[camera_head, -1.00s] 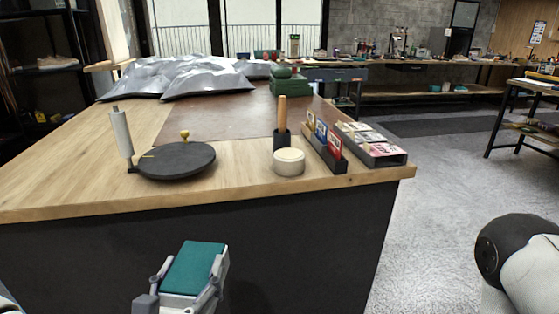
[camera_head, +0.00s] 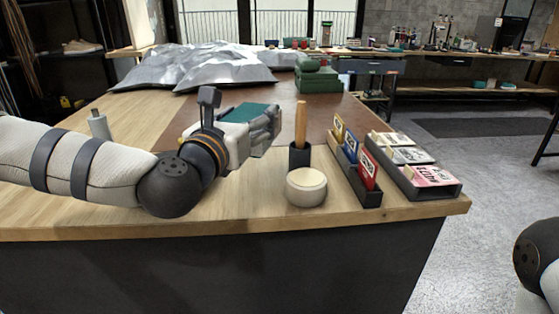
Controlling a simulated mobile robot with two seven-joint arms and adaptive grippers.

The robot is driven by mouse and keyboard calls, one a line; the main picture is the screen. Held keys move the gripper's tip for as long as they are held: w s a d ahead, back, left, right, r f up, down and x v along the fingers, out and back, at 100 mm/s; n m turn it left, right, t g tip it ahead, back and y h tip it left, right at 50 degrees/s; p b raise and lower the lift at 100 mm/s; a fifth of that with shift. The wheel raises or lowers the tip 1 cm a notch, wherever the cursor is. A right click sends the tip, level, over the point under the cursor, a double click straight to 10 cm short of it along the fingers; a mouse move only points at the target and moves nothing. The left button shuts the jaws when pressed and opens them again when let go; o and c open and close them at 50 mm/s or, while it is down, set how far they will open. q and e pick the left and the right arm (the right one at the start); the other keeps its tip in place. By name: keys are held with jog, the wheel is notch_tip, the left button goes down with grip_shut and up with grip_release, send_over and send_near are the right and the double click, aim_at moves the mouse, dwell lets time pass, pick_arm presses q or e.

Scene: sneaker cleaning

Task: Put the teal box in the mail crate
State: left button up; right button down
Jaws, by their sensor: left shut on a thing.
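The teal box (camera_head: 249,112) is in my left gripper (camera_head: 264,124), above the worktable (camera_head: 240,215). The gripper is shut on it, and its fingers hide part of the box. The arm comes in from the left across the table's front. I cannot make out a mail crate in this view. My right gripper is out of view; only part of the right arm shows at the right edge.
A round cream pot (camera_head: 306,187), a wooden-handled tool in a dark holder (camera_head: 299,156), and card racks (camera_head: 355,173) stand right of the gripper. Grey plastic bags (camera_head: 200,68) and green boxes (camera_head: 318,80) lie behind. Open floor (camera_head: 480,185) is at right.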

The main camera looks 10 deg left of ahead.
pick_arm(q)
jog(key=f+b, duration=0.1)
jog(key=f, duration=0.8)
jog(key=shift+s+f, duration=0.1)
jog(key=shift+s, duration=0.1)
jog(key=o, duration=1.3)
